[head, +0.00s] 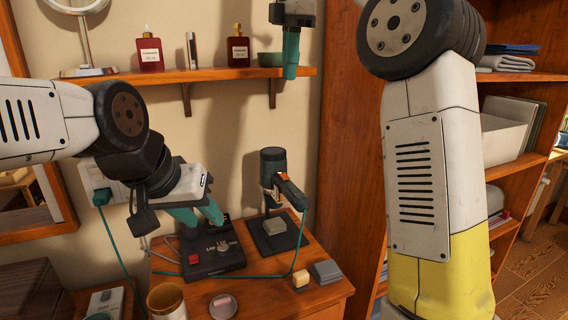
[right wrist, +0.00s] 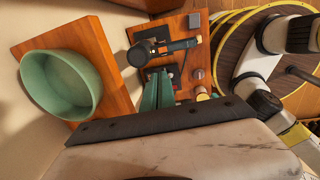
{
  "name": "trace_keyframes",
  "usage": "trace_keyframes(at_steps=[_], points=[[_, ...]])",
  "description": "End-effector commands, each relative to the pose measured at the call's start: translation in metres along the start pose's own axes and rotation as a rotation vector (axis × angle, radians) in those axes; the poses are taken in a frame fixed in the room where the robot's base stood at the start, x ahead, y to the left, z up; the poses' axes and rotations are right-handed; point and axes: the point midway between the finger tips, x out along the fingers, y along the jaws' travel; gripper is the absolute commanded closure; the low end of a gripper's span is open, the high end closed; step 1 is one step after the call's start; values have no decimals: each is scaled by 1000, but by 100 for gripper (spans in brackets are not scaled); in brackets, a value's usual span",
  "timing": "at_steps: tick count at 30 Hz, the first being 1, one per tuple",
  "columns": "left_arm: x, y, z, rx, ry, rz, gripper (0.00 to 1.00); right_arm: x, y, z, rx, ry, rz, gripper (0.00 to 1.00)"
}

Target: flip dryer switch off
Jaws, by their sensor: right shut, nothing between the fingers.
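The dark hair dryer (head: 272,165) stands on a black stand on the wooden cabinet top, its handle angled to the right with an orange part. It also shows in the right wrist view (right wrist: 147,50). A teal cable links it to a black control box (head: 222,258) with a red switch (head: 194,259) and a knob. I cannot tell the switch's position. My left gripper (head: 197,217) points down just behind the box, its teal fingers apart and empty; contact is unclear. My right gripper (head: 291,72) is shut and empty, pointing down beside the wall shelf; its fingers show in the right wrist view (right wrist: 158,90).
The wall shelf (head: 220,77) holds red bottles and a green bowl (head: 271,59). On the cabinet top are a cup (head: 167,301), a round tin (head: 222,305), and small blocks (head: 326,271). A tall wooden shelf unit (head: 344,150) stands to the right.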

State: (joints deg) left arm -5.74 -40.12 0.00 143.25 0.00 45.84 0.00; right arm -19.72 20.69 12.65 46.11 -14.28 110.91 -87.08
Motion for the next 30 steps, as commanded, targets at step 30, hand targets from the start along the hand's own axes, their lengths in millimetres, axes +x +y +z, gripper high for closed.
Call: trace_keyframes(at_steps=[30], points=[[0,0,0,0,0,0,64,168,-1,0,3,0,-4,100]])
